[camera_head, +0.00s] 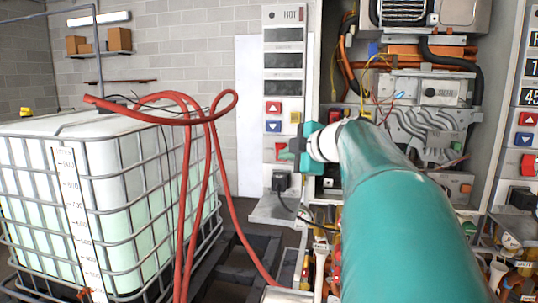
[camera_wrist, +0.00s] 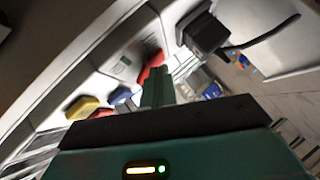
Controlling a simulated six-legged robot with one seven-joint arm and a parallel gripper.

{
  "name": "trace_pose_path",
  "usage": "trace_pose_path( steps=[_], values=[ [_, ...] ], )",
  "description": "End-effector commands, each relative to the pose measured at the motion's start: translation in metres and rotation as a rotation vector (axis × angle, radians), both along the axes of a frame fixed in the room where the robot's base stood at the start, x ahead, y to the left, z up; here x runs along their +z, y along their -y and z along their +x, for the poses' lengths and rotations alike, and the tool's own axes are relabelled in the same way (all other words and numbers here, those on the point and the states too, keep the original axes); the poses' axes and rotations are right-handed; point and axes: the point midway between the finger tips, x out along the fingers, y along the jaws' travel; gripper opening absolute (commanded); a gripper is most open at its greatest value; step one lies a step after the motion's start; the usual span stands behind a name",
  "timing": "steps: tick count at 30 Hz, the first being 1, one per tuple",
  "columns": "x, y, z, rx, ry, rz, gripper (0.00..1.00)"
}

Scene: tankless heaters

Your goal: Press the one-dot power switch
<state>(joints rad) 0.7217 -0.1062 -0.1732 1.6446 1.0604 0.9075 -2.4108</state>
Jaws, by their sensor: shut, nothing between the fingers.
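A narrow white control panel (camera_head: 272,90) stands left of the open heater cabinet. On its lower part is a red switch (camera_head: 280,151), partly hidden by my gripper. The same red switch (camera_wrist: 151,72) shows in the wrist view behind my fingers. My gripper (camera_head: 290,152) is shut and empty, with its teal fingertips (camera_wrist: 157,82) at the switch. I cannot tell whether they touch it. The dot marks are too small to read. Another red switch (camera_head: 527,164) is on a second panel at the right edge.
Above the switch are a red up button (camera_head: 273,107), a blue down button (camera_head: 273,126) and a yellow button (camera_head: 296,117). A black plug (camera_head: 280,182) with a cable sits below; it also shows in the wrist view (camera_wrist: 204,32). Red hoses (camera_head: 205,118) hang over a caged tank (camera_head: 110,190) at left.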

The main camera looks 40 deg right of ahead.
Motion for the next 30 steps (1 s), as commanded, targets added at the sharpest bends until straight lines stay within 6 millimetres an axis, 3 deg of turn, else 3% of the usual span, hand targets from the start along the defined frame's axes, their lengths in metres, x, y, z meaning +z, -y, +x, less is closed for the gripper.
trace_pose_path(
  steps=[30],
  values=[
    [0.022,-0.008,0.003,0.002,0.001,0.0,0.0]
  ],
)
